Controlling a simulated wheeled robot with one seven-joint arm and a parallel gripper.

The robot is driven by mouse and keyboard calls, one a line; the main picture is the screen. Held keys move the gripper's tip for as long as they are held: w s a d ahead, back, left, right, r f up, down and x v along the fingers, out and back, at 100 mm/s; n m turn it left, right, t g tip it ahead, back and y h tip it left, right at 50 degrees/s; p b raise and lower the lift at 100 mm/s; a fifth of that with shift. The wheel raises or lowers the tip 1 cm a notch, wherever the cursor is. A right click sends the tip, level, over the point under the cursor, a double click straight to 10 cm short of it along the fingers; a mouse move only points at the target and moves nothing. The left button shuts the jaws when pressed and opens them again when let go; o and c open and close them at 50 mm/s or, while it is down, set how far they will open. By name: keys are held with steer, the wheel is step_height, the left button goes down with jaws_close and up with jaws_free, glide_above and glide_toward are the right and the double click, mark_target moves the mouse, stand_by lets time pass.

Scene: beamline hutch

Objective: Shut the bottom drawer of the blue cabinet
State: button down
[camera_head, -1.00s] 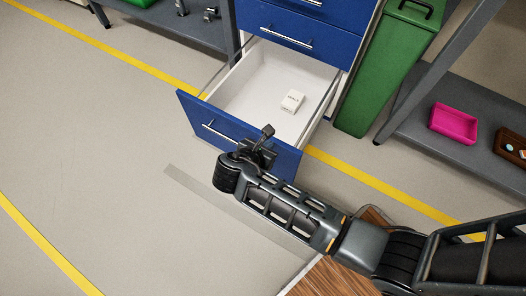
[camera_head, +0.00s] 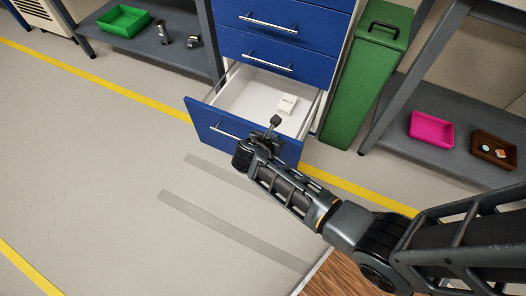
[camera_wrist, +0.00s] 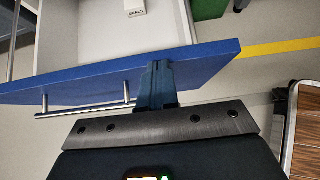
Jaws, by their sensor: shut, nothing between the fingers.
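The blue cabinet (camera_head: 285,52) stands at the top middle of the head view. Its bottom drawer (camera_head: 198,117) is partly open, with a blue front, a bar handle (camera_head: 226,131) and a white inside. A small white box (camera_head: 287,103) lies in the drawer; it also shows in the wrist view (camera_wrist: 135,8). My gripper (camera_head: 271,126) is shut and empty at the drawer front, right of the handle. In the wrist view my gripper (camera_wrist: 156,80) overlaps the blue front (camera_wrist: 75,85) at its upper edge; whether it touches I cannot tell for sure.
A green bin (camera_head: 362,80) stands close right of the cabinet. A grey shelf on the right holds a pink tray (camera_head: 431,130) and a brown tray (camera_head: 493,150). A green tray (camera_head: 124,21) sits on the left shelf. The floor in front is clear.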

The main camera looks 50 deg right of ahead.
steer(key=w+d, duration=0.3)
steer(key=d, duration=0.7)
steer(key=w+d+b, duration=0.1)
steer(key=w+d, duration=0.2)
steer(key=d, duration=0.8)
steer(key=shift+w, duration=0.4)
